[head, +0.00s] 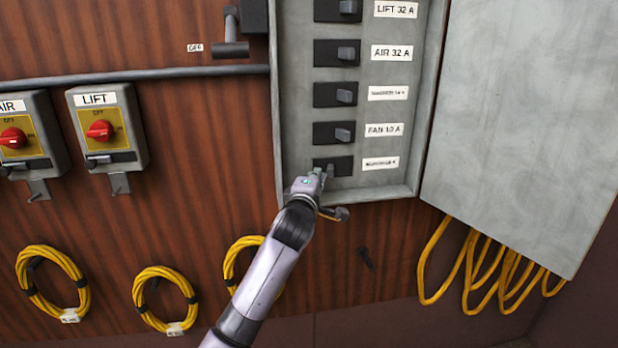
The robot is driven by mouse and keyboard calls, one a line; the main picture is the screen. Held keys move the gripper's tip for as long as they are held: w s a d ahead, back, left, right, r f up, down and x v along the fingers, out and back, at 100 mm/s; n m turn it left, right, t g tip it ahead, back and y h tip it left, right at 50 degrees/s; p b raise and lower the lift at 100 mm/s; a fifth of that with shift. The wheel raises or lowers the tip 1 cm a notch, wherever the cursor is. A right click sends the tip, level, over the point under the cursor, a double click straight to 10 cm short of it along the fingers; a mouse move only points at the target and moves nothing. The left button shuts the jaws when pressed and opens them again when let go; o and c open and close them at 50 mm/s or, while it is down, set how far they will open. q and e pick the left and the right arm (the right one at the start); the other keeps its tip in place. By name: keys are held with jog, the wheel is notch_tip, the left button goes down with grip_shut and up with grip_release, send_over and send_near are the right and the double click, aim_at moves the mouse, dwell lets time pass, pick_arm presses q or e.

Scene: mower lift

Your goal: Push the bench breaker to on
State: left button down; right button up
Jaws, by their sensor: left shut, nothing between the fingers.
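A grey breaker panel (428,120) holds a column of black breakers with white labels. The bottom breaker (343,163) has a label (380,163) too blurred to read; the third one down (335,94) also has a blurred label. I cannot tell from the labels which is the bench breaker. My left gripper (325,173) is shut and empty, its tips at the lower left of the bottom breaker. It hides part of that breaker and its lever; I cannot tell whether it touches. My right gripper is not in view.
Above are breakers labelled LIFT 32 A (338,10), AIR 32 A (337,52) and FAN 10 A (333,132). The grey panel door (520,120) stands open at the right. Red-knobbed AIR (14,138) and LIFT (99,130) switches are left. Yellow cables (160,298) hang below.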

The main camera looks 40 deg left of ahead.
pick_arm(q)
jog(key=shift+w+d+f+n+y, duration=0.1)
jog(key=shift+d+n+y, duration=0.2)
jog(key=shift+d, duration=0.05)
jog(key=d, duration=0.1)
jog(key=w+d+b, duration=0.1)
jog(key=d+b, duration=0.1)
jog(key=shift+w+d, duration=0.25)
jog(key=shift+w, duration=0.15)
dwell(1.2)
